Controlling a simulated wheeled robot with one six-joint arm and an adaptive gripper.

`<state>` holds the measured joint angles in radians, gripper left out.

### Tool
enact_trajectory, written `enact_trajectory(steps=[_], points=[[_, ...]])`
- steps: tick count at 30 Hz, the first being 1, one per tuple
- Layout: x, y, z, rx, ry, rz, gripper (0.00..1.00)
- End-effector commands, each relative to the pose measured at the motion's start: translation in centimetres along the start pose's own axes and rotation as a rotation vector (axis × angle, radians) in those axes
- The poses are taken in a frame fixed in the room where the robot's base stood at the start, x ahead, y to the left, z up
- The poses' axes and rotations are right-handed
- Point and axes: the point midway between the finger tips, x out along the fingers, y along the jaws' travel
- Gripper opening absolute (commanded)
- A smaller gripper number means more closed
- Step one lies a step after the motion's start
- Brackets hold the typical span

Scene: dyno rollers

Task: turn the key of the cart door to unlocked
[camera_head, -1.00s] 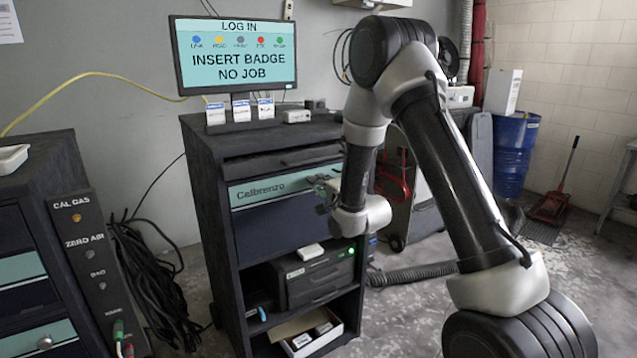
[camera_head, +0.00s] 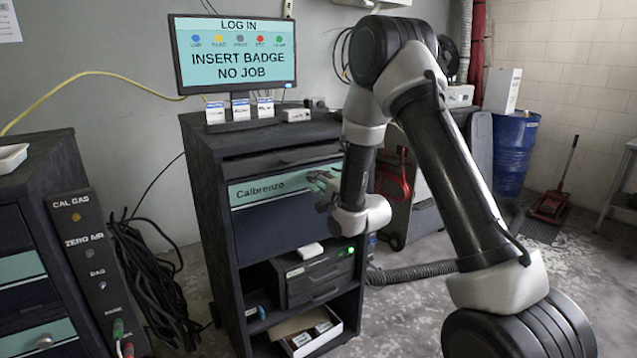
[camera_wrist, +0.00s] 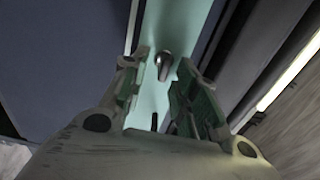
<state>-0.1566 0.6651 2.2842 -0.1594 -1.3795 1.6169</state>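The cart (camera_head: 212,215) is dark, with a teal band marked "Calbrenzo" (camera_head: 262,190) across its front above a dark blue door panel (camera_head: 270,225). In the wrist view the teal band (camera_wrist: 150,28) runs up the middle, and the small metal key (camera_wrist: 163,65) stands out from it. My gripper (camera_head: 322,184) is at the right end of the band in the head view, where the key cannot be made out. In the wrist view my gripper (camera_wrist: 160,78) is open, one finger on each side of the key, with a visible gap to both. Contact is not visible.
A monitor (camera_head: 235,55) reading "INSERT BADGE NO JOB" stands above the cart top. Open shelves below the door hold a dark device (camera_head: 315,275) and a box (camera_head: 310,335). A gas panel (camera_head: 88,255) and black cables stand left. A blue drum (camera_head: 515,150) stands back right.

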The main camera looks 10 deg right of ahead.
Motion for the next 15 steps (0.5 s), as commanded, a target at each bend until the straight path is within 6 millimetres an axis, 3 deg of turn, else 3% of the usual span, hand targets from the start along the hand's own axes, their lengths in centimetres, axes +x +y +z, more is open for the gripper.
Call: enact_trajectory(steps=[8, 15], points=[[-0.6, 0.0, 0.0, 0.000, 0.000, -0.001, 0.29], [-4.6, 0.0, 0.0, 0.000, 0.001, 0.002, 0.29]])
